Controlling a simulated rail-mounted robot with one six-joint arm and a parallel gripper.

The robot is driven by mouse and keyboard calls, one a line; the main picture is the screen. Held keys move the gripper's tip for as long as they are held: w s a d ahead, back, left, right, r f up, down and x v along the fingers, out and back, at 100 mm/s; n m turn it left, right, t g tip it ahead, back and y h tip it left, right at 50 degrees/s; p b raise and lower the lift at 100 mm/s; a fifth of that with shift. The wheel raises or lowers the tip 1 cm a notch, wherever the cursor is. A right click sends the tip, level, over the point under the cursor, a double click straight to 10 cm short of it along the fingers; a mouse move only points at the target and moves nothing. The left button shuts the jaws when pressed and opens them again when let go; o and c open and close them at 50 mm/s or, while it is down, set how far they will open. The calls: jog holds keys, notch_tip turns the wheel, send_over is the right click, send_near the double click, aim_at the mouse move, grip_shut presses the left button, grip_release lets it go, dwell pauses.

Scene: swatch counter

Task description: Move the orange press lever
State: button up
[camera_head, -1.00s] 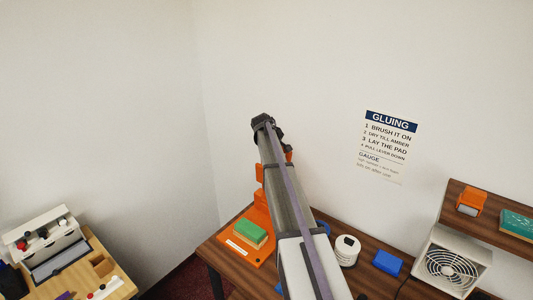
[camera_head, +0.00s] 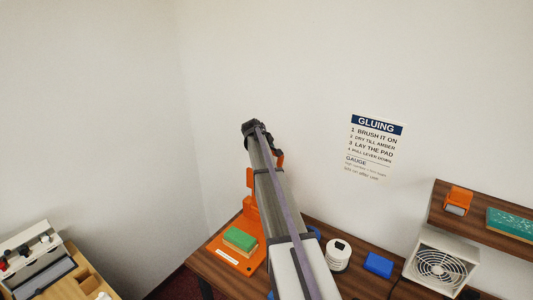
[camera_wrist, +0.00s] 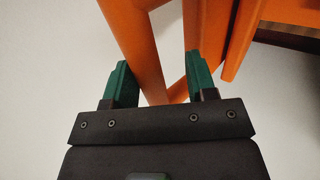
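The orange press (camera_head: 250,212) stands on the wooden counter, with a green pad (camera_head: 240,238) on a tan block on its base. My arm crosses in front of it and hides part of it. An orange piece, probably the lever (camera_head: 280,160), shows just right of my arm, above the base. In the wrist view, my gripper (camera_wrist: 160,82) has its two green fingertips apart. A slanting orange bar (camera_wrist: 148,55) runs between them or just beyond them; I cannot tell which. No finger clearly touches it. In the head view my fingers are hidden.
A white round pot (camera_head: 338,256), a blue block (camera_head: 378,264) and a fan (camera_head: 440,270) stand to the right on the counter. A shelf (camera_head: 505,235) holds an orange item (camera_head: 458,201). A gluing sign (camera_head: 376,146) hangs on the wall.

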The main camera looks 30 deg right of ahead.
jog(key=p+v, duration=0.5)
jog(key=v, duration=0.1)
jog(key=s+a, duration=0.4)
jog(key=a, duration=0.6)
jog(key=shift+s+a+f+b, duration=0.3)
jog(key=shift+f+b, duration=0.1)
jog(key=s+a+f+m+g+y+b, duration=0.1)
jog(key=s+a+f+y+b, duration=0.1)
jog(key=s+a+f+b, duration=0.5)
jog(key=s+a+f+m+y+b, duration=0.2)
jog(key=s+a+f+b, duration=0.5)
jog(key=s, duration=0.7)
jog(key=s+a+f+m+g+y+b, duration=0.1)
jog(key=s+a+f+y+b, duration=0.1)
jog(key=s+a+f+b, duration=0.5)
jog(key=shift+s+a+f+m+g, duration=0.3)
jog(key=shift+s+a+f, duration=1.05)
jog(key=shift+s+a, duration=0.6)
